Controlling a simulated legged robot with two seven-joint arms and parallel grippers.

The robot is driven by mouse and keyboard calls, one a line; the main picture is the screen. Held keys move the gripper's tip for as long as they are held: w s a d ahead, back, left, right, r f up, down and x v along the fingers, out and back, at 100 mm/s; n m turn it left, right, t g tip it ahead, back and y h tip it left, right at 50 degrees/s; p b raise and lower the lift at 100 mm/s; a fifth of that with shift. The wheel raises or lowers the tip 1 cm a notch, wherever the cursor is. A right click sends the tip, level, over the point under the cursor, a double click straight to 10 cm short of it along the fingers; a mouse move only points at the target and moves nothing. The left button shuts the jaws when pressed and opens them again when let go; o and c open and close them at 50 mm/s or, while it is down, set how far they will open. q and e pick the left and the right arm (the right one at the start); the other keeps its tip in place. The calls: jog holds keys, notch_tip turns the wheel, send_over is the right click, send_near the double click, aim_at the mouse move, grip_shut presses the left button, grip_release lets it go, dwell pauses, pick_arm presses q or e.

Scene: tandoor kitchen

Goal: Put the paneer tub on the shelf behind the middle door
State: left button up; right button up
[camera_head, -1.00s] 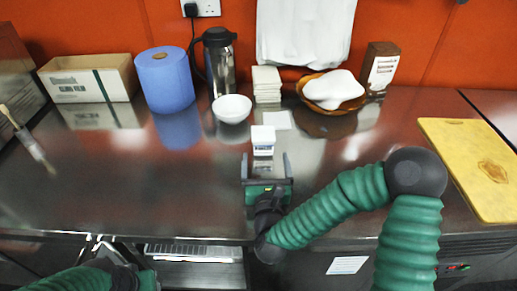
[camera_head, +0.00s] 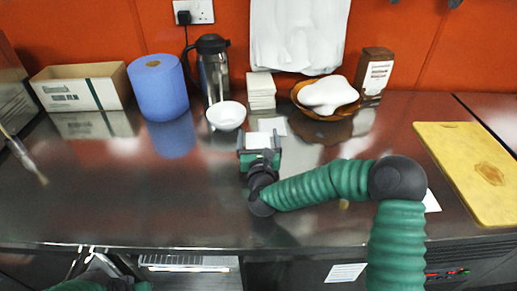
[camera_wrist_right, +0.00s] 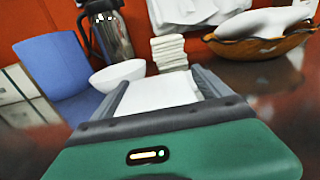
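The paneer tub (camera_head: 258,141) is a small white tub standing on the steel counter in front of the stacked white squares. My right gripper (camera_head: 259,139) reaches forward over the counter with a finger on each side of it. In the right wrist view the tub's white top (camera_wrist_right: 160,93) lies between the two fingers, which still look spread; contact is unclear. My left gripper (camera_head: 100,262) is low at the counter's front edge, partly cut off, its fingers unclear. Below the counter, a pale slatted shelf (camera_head: 188,262) shows in a dark opening; the middle door itself is not clearly visible.
Behind the tub stand a white bowl (camera_head: 226,115), a steel flask (camera_head: 212,70), a blue roll (camera_head: 160,88) and a brown bowl (camera_head: 303,99) with white cloth. A yellow board (camera_head: 455,165) lies right. The counter's front left is clear.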

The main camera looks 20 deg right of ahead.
jog(key=shift+a, duration=0.15)
jog(key=c, duration=1.8)
jog(key=shift+o, duration=0.2)
jog(key=shift+r, duration=0.15)
